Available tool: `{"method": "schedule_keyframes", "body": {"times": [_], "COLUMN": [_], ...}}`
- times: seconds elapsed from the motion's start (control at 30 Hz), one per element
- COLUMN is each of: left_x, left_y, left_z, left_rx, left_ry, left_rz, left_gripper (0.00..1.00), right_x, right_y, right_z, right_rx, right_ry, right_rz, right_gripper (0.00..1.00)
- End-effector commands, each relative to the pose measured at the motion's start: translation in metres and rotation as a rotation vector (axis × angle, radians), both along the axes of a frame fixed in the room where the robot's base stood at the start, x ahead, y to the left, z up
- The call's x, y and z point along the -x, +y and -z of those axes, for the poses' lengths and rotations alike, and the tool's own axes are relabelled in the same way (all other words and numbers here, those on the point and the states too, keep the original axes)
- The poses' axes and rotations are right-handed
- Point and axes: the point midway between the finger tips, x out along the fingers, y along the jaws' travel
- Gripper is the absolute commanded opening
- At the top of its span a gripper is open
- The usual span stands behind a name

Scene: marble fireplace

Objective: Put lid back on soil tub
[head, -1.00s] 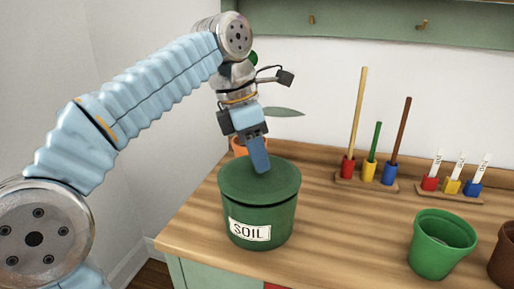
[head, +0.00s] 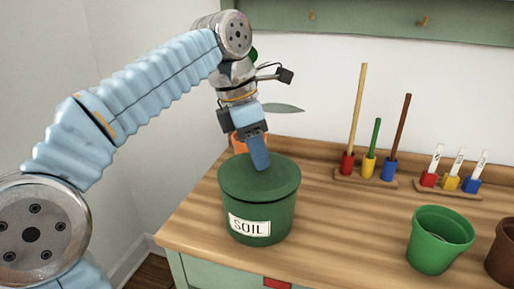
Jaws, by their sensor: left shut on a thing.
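The green soil tub (head: 285,217) stands upright near the left end of the wooden bench, with a white SOIL label on its front. The round green lid (head: 240,181) lies across the tub's top and looks level. My left gripper (head: 260,166) points down over the middle of the lid. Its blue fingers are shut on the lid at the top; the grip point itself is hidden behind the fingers. My right gripper is not in view.
An orange pot (head: 237,143) with a plant stands behind the tub. A rack with colored cups and tall sticks (head: 366,174) and a marker rack (head: 448,186) stand at the back. A green pot (head: 438,243) and a brown pot (head: 502,262) are at right. Bench between tub and green pot is clear.

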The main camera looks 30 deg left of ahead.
Motion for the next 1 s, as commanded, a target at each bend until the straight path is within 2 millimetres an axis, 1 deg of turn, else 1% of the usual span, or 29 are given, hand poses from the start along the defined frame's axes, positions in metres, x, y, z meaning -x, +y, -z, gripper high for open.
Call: {"method": "schedule_keyframes", "body": {"times": [0.4,0.73,1.0], "left_x": [0.0001,0.0002,0.0001], "left_y": [0.0001,0.0001,0.0001], "left_z": [-0.0001,-0.0011,-0.0001], "left_rx": [0.0,0.0,0.0], "left_ry": [0.0,0.0,0.0], "left_rz": [0.0,0.0,0.0], "left_gripper": [0.0,0.0,0.0], "right_x": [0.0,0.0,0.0], "right_y": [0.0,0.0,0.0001], "right_z": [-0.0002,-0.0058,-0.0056], "right_rx": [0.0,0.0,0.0], "right_ry": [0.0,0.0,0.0], "right_rz": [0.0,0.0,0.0], "right_gripper": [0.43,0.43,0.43]}}
